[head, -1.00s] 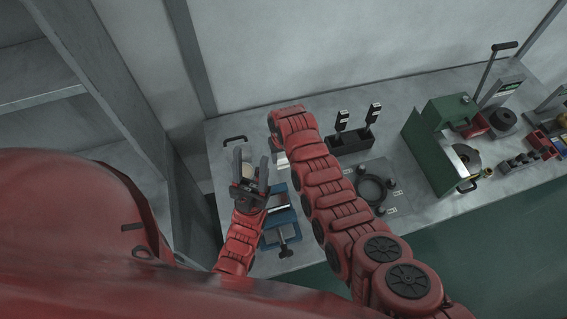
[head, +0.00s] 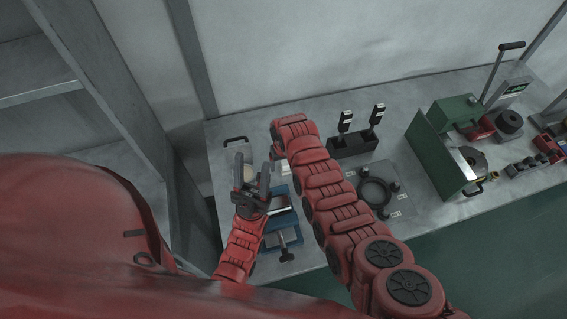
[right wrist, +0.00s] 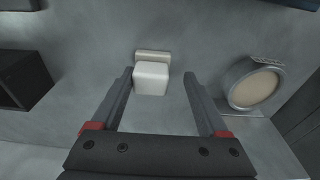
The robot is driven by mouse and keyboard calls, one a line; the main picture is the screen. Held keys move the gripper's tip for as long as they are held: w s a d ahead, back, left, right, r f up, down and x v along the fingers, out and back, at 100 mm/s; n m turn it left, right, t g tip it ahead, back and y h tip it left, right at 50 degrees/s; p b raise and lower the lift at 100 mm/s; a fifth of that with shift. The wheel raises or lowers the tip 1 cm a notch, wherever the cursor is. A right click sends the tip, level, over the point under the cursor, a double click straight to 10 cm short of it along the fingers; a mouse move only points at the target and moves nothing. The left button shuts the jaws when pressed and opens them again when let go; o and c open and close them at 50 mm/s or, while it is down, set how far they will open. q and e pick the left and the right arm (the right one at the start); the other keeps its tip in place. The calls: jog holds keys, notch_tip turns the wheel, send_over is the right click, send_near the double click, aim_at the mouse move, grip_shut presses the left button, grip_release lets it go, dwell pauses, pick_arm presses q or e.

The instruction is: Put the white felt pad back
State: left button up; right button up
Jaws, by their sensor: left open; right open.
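A small white block (right wrist: 152,78), which looks like the white felt pad, rests on the grey bench in the right wrist view. A beige bar (right wrist: 153,55) lies against its far side. My right gripper (right wrist: 158,75) is open, with one finger on each side of the white block and gaps to both. I cannot tell how high the fingers are above the bench. In the head view my right arm hides this gripper and most of that spot. My left gripper (head: 252,163) is open and empty, above the bench's left part.
A round tin-like ring with a beige face (right wrist: 256,88) stands right of the right fingers. A blue vise (head: 283,236) sits below the left gripper. A black stand with two upright tools (head: 353,144), a plate with a black ring (head: 376,192) and a green press (head: 437,160) stand farther right.

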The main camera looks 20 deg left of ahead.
aim_at(285, 167)
jog(key=shift+r+p, duration=0.4)
jog(key=shift+p, duration=0.05)
notch_tip(285, 167, up, 11)
jog(key=s+p, duration=0.1)
jog(key=p, duration=0.6)
jog(key=shift+d+r, duration=0.2)
jog(key=shift+d, duration=0.25)
jog(key=shift+s, duration=0.15)
